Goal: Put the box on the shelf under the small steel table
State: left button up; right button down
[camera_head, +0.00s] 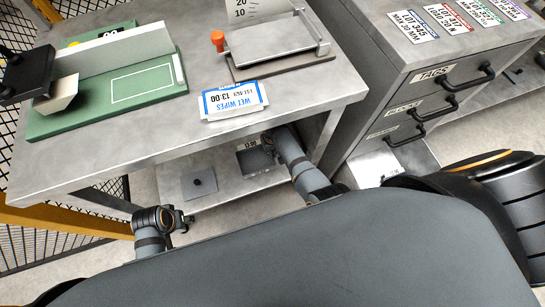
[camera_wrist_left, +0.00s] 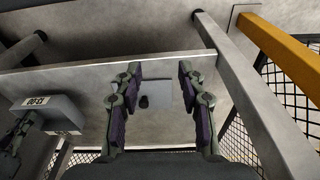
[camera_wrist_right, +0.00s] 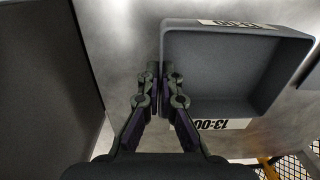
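The small grey open-topped box (camera_head: 262,161) is at the lower shelf (camera_head: 226,192) under the small steel table (camera_head: 95,168), with a 13:00 label on its wall. My right gripper (camera_head: 270,139) reaches under the tabletop. In the right wrist view its fingers (camera_wrist_right: 162,72) are closed on the left wall of the box (camera_wrist_right: 220,75), one on each side; the box looks empty. I cannot tell whether its base touches the shelf. The box also shows in the left wrist view (camera_wrist_left: 62,112). My left gripper (camera_wrist_left: 160,72) is open and empty, in front of the shelf.
A flat grey plate with a dark knob (camera_head: 200,183) lies on the shelf, left of the box. The tabletop holds a green board (camera_head: 115,115), a wet wipes pack (camera_head: 233,101) and a steel platform (camera_head: 275,50). A drawer cabinet (camera_head: 440,85) stands at right.

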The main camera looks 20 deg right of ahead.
notch_tip(320, 180, down, 2)
jog(key=shift+f+b, duration=0.2)
jog(key=shift+b, duration=0.45)
pick_arm(q)
jog(key=r, duration=0.2)
jog(key=d+r, duration=0.1)
jog(key=r, duration=0.1)
jog(key=shift+s+d, duration=0.2)
jog(key=shift+f, duration=0.15)
pick_arm(e)
jog(key=c, duration=1.5)
grip_release()
jog(key=shift+s+f, duration=0.1)
